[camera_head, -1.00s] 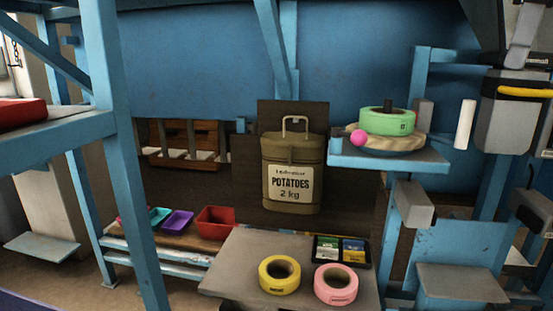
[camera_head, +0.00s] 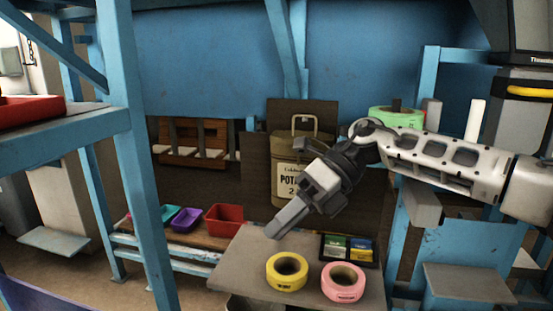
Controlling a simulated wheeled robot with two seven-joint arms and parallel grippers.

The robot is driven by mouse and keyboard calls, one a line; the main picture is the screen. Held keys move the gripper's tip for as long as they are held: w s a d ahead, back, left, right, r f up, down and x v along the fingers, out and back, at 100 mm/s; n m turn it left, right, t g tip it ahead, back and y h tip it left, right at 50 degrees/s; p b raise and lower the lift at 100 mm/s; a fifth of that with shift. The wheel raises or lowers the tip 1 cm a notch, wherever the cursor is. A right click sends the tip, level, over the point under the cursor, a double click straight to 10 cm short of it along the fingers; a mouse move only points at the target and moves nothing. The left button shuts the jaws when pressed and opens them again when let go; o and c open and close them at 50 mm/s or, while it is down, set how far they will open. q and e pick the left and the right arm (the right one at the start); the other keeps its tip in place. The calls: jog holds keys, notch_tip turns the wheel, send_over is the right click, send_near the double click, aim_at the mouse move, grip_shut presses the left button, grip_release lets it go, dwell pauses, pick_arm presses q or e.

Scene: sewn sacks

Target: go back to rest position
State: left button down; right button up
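My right arm comes in from the right, and its gripper (camera_head: 287,217) points down and left above the grey table top (camera_head: 235,262). Its fingers show edge-on as one grey bar, so I cannot tell whether they are open or shut. I see nothing held at their tips. The gripper and forearm hide part of the olive potato sack (camera_head: 284,150), which stands upright behind. My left gripper is not in view.
Yellow (camera_head: 271,278) and pink (camera_head: 343,297) tape rolls lie on the table by a black tray (camera_head: 322,254) with small packets. A green roll (camera_head: 390,113) sits behind my forearm. A red bin (camera_head: 224,221) stands left. Blue posts (camera_head: 130,150) rise at left.

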jog(key=s+a+f+m+t+y, duration=0.2)
jog(key=s+a+f+m+y, duration=0.1)
jog(key=a+m+y, duration=0.3)
jog(key=s+a+f+m+t+y, duration=0.2)
jog(key=a+f+m+y, duration=0.1)
jog(key=a+m+y, duration=0.3)
jog(key=d+f+m+t+h, duration=1.15)
jog(key=f+m+t, duration=0.4)
jog(key=m, duration=0.85)
jog(key=s+d+f+m+g+h, duration=0.5)
jog(key=s+d+f+m+h, duration=0.2)
jog(key=s+d+f, duration=0.7)
notch_tip(320, 180, down, 3)
jog(key=d+m, duration=0.1)
jog(key=m, duration=0.1)
jog(key=shift+s+m, duration=0.3)
jog(key=shift+s, duration=0.05)
jog(key=shift+d+h, duration=0.1)
jog(key=shift+h, duration=0.15)
